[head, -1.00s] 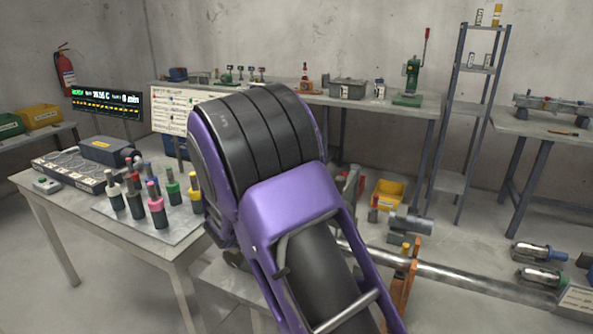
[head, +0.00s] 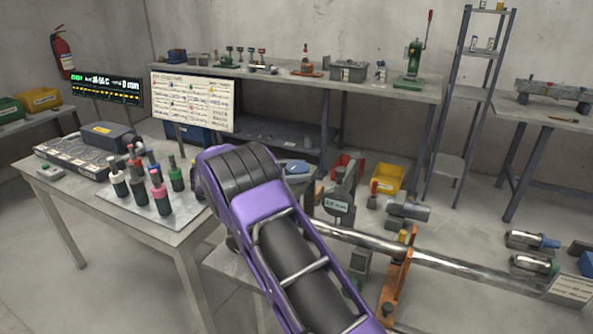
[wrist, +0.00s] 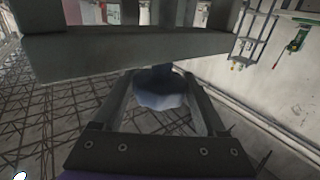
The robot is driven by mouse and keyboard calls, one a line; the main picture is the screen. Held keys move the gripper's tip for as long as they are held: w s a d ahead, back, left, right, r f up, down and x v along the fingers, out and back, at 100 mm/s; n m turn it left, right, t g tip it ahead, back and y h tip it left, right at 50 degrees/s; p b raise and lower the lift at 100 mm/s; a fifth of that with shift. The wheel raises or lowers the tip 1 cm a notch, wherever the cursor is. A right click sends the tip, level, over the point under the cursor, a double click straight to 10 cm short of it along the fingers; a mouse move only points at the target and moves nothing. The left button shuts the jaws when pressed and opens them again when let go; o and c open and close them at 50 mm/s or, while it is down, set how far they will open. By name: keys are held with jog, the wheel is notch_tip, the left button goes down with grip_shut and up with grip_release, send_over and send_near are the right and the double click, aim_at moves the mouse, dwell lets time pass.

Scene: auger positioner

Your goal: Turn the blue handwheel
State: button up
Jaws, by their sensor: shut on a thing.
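In the wrist view a blue, lobed part (wrist: 160,92), which looks like the blue handwheel, sits between the two fingers of my gripper (wrist: 160,78). The fingers are on either side of it and are shut on it. A grey beam-like part crosses the picture just beyond and hides the wheel's upper side. In the head view my purple and black arm covers the middle, and my gripper and the handwheel are hidden behind it. How far the wheel is turned cannot be told.
A steel tube (head: 440,262) on an orange stand (head: 397,285) runs to the right of my arm. A table with several capped bottles (head: 161,195) stands close on the left. A yellow bin (head: 387,179) and a red bin (head: 346,168) lie behind.

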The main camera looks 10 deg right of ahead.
aim_at(298, 165)
jog(key=shift+d+r+m+g, duration=0.1)
jog(key=shift+r+m+g, duration=0.05)
jog(key=shift+m+g, duration=0.15)
jog(key=o, duration=1.3)
notch_tip(298, 165, up, 10)
jog(key=shift+f, duration=0.1)
